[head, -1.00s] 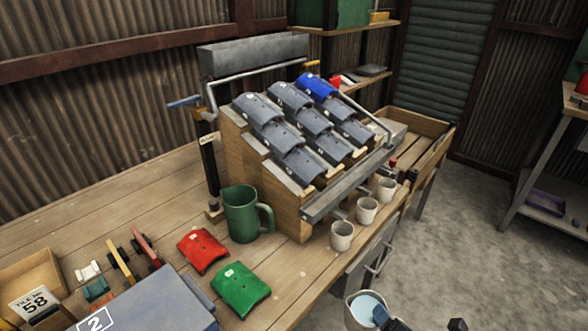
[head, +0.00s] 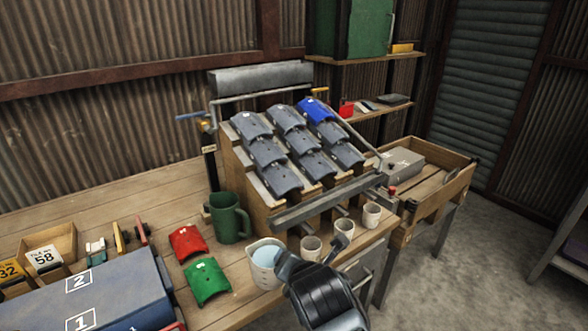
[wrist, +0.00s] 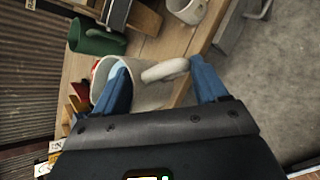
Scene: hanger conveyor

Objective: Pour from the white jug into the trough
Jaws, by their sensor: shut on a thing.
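The white jug (head: 263,268) holds pale blue liquid and looks roughly upright, near the bench's front edge in the head view. My gripper (head: 281,260) is shut on its handle. The wrist view shows the jug (wrist: 101,78) and its pale handle (wrist: 165,70) between my blue fingers (wrist: 163,75). Whether the jug's base touches the bench is unclear. A long grey trough (head: 260,78) sits high behind the sloped tile rack. Its inside is hidden. A second grey channel (head: 320,203) runs along the rack's lower front edge.
A green jug (head: 228,218) stands left of the rack. Several white cups (head: 343,231) line its front. Red (head: 187,242) and green (head: 207,280) tiles lie left of the white jug. A rail with a blue-handled tap (head: 192,116) runs by the trough.

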